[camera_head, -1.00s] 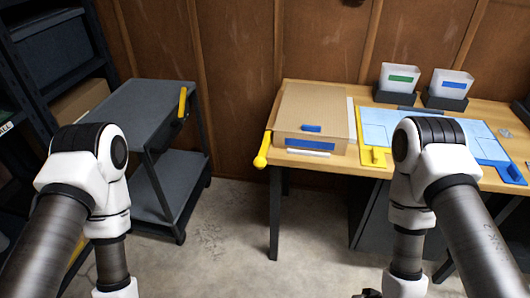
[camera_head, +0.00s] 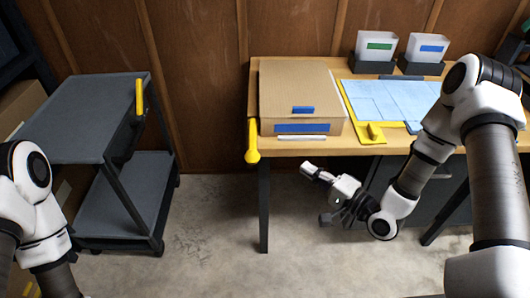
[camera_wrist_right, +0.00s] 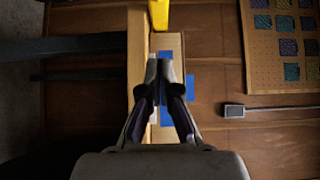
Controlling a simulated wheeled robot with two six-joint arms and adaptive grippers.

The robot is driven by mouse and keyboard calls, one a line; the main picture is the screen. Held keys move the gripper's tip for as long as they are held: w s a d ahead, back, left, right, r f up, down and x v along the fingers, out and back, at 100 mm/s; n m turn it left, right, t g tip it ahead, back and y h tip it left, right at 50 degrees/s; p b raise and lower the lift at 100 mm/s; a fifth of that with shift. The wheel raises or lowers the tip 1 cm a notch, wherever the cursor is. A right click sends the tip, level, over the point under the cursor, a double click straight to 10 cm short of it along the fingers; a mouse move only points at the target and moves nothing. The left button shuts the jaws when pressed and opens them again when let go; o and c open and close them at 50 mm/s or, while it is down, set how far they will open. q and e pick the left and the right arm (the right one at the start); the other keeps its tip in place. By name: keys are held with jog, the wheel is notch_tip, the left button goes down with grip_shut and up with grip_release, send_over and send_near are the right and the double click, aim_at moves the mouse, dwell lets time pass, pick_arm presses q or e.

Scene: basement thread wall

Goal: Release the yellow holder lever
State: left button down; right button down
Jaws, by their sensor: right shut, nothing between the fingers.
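The yellow lever (camera_head: 252,138) has a round knob at its lower end and sits at the table's left front corner, beside the cardboard box. Its yellow end also shows at the top of the right wrist view (camera_wrist_right: 159,14). My right gripper (camera_head: 308,169) is shut and empty, in front of the table's front edge, right of the lever and apart from it. In the right wrist view its dark fingers (camera_wrist_right: 158,68) meet in front of the box's blue labels. A second yellow piece (camera_head: 375,132) lies at the blue sheet's front edge. My left gripper is out of view.
The cardboard box (camera_head: 298,85) stands on the wooden table (camera_head: 350,148), right of the lever. Two labelled bins (camera_head: 376,47) stand at the back. A grey trolley (camera_head: 80,120) with a yellow handle (camera_head: 139,97) is at left. Floor between trolley and table is clear.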

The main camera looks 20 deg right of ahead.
send_near(253, 138)
jog(key=w, duration=0.1)
jog(key=w+f, duration=0.1)
jog(key=shift+w+d+f, duration=0.15)
jog(key=shift+w+d, duration=0.15)
jog(key=shift+w, duration=0.1)
jog(key=a, duration=0.3)
jog(key=shift+w+p, duration=0.3)
jog(key=shift+w, duration=0.1)
jog(key=shift+a, duration=0.1)
